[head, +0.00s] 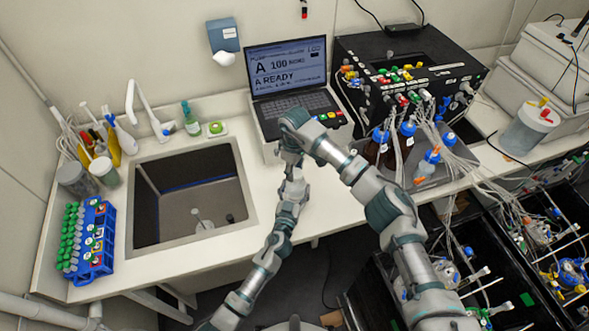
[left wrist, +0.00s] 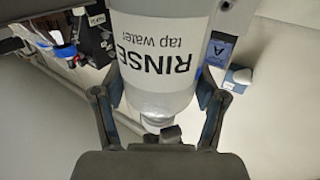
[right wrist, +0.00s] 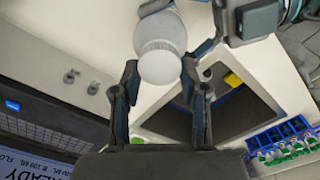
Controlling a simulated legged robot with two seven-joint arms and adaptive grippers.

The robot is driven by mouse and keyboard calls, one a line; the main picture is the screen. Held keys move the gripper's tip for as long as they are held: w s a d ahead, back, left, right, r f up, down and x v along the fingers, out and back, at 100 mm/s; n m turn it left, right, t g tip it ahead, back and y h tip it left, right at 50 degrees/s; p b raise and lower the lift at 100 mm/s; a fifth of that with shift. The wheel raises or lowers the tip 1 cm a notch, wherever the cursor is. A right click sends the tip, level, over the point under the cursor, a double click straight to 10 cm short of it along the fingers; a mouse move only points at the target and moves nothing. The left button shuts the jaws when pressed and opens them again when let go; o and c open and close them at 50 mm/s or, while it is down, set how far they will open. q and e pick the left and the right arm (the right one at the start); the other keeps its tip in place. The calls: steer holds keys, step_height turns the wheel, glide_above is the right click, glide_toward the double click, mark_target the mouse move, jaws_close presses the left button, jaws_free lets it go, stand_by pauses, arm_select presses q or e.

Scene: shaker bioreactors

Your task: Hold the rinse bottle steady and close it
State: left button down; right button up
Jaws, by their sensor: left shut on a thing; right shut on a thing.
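The rinse bottle (left wrist: 158,60) is a pale, translucent bottle whose label reads "RINSE tap water", upside down in the left wrist view. My left gripper (left wrist: 161,88) is shut on it, one finger on each side. In the right wrist view a round white ribbed cap (right wrist: 160,63) sits between the fingers of my right gripper (right wrist: 160,80), which is shut on it. Part of a pale rounded body shows just beyond the cap. I cannot tell whether the cap is seated on the bottle. In the head view my arms hide the bottle and cap.
The laptop (head: 290,82) stands just behind the grippers. The sink (head: 190,198) opens to their left, with a blue rack of tubes (head: 92,245) beyond it. Bottles with blue caps and tubing (head: 408,130) crowd the right. Some clear bench lies right of the sink.

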steer(key=shift+d+m, duration=0.2)
steer(key=shift+m, duration=0.2)
steer(key=o, duration=0.7)
